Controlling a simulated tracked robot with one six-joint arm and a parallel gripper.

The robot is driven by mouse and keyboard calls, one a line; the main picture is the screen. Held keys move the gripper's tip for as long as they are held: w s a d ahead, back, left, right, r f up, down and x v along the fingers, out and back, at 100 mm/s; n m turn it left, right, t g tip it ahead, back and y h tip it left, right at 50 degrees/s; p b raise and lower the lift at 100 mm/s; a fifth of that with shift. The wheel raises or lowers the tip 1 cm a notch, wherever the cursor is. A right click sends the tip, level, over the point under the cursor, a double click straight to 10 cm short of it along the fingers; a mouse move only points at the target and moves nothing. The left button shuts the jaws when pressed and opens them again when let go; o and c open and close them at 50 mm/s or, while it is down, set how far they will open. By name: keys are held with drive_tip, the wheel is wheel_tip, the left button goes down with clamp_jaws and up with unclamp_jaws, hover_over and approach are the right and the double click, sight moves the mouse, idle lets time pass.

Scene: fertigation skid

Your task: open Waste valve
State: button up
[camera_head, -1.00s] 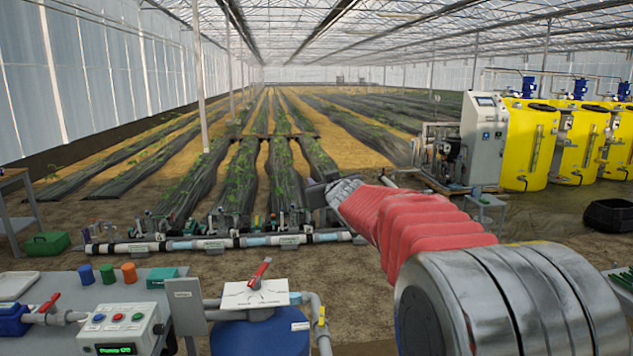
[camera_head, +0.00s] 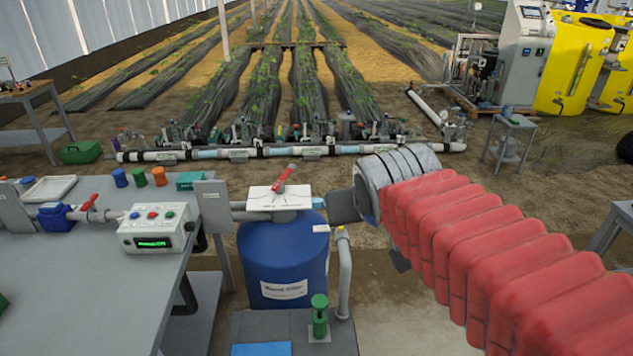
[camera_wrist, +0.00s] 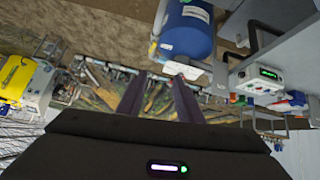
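No label reading "Waste" is legible, so I cannot tell which valve bears that name. A blue filter tank (camera_head: 283,255) carries a white top plate with a red lever (camera_head: 284,178). A green valve (camera_head: 320,315) stands in front of the tank. My gripper (camera_head: 343,207) is just right of the tank top, seemingly touching nothing. In the wrist view, which looks upside down, its dark fingers (camera_wrist: 156,82) are spread and empty, with the tank (camera_wrist: 187,28) beyond them.
The grey bench (camera_head: 95,285) at left holds a control box (camera_head: 157,228) with a lit display and a blue valve (camera_head: 55,215) with a red lever. A manifold pipe (camera_head: 255,152) runs behind. Yellow tanks (camera_head: 575,65) stand far right. Ground between tank and manifold looks clear.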

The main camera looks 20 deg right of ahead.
drive_tip(key=s+a+f+g, duration=0.1)
drive_tip(key=s+f, duration=0.1)
drive_tip(key=s, duration=0.2)
drive_tip(key=s+a+f+g+y, duration=0.1)
drive_tip(key=s+a+f, duration=0.1)
drive_tip(key=s+f, duration=0.1)
drive_tip(key=s+a+f+n+g, duration=0.1)
drive_tip(key=s+a+f, duration=0.1)
drive_tip(key=s, duration=0.4)
drive_tip(key=shift+f+y, duration=0.3)
drive_tip(key=shift+y, duration=0.1)
drive_tip(key=shift+s+a, duration=0.1)
drive_tip(key=shift+s, duration=0.05)
